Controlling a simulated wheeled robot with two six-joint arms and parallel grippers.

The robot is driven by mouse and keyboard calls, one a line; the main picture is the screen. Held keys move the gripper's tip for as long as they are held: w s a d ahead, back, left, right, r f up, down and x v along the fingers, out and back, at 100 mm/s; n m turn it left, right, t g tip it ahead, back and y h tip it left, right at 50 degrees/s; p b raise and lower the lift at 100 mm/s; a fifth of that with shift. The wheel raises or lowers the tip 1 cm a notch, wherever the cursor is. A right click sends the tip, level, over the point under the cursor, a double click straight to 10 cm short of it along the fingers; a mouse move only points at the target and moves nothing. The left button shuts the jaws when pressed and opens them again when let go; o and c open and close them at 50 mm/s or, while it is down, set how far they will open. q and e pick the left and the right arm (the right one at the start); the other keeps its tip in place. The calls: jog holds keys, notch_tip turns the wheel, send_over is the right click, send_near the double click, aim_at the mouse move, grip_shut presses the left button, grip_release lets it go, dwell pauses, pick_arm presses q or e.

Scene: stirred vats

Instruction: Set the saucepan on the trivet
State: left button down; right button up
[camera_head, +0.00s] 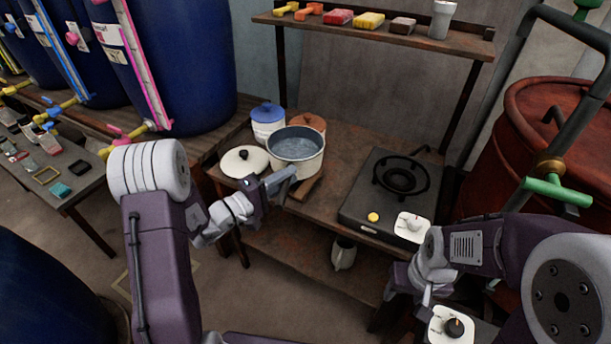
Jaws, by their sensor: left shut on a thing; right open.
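The saucepan (296,148) is a cream pot with a dark rim and a grey inside, upright on the left part of the brown table. My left gripper (279,184) is shut on its handle, at its near side. A flat brown wooden piece (305,188), possibly the trivet, shows below the saucepan at its near right. The saucepan hides part of it, and I cannot tell whether they touch. My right gripper (427,296) is open at the lower right, away from the saucepan; its fingers are small and partly hidden.
A black burner (365,212) with a ring stands on the right of the table (336,160). A white lid (244,161), a blue-lidded pot (267,122) and a brown-lidded pot (314,122) crowd the saucepan. A loaded shelf (340,29) hangs behind; a red barrel (540,130) stands right.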

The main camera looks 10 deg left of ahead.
pick_arm(q)
jog(key=f, duration=0.1)
jog(key=a+f, duration=0.1)
jog(key=f, duration=0.1)
jog(key=f+b, duration=0.1)
jog(key=shift+w+a+f, duration=0.25)
jog(key=shift+a+f, duration=0.05)
jog(key=shift+f, duration=0.1)
jog(key=c, duration=1.6)
grip_release()
jog(key=shift+f, duration=0.2)
jog(key=o, duration=0.3)
jog(key=shift+o, duration=0.2)
jog(key=shift+s+r, duration=0.1)
